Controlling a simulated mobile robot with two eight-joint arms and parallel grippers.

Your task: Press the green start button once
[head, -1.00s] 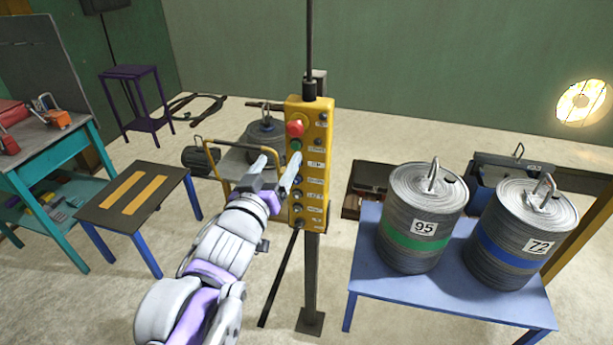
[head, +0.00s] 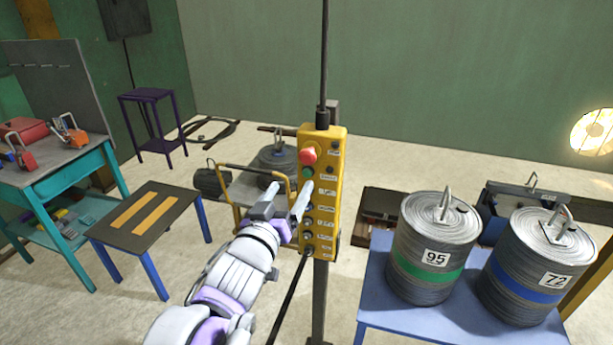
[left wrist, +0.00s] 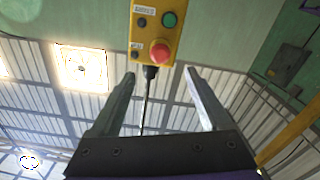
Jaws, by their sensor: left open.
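The green start button (head: 307,173) is on the upper front of a yellow control box (head: 321,190) on a post, just below a red mushroom button (head: 308,156). The green button (left wrist: 169,19) also shows near the top of the left wrist view, above the red button (left wrist: 160,52). My left gripper (head: 289,190) is open and empty in front of the box, its fingertips a little below the green button in the head view. I cannot tell whether a finger touches the box. In the left wrist view the fingers (left wrist: 164,88) are spread apart. My right gripper is not in view.
Several other buttons run down the box below the green one. A blue table (head: 385,322) with two weight drums (head: 433,270) stands at the right. A small striped table (head: 150,218) and a teal bench (head: 75,170) stand at the left. A cart (head: 240,190) is behind my gripper.

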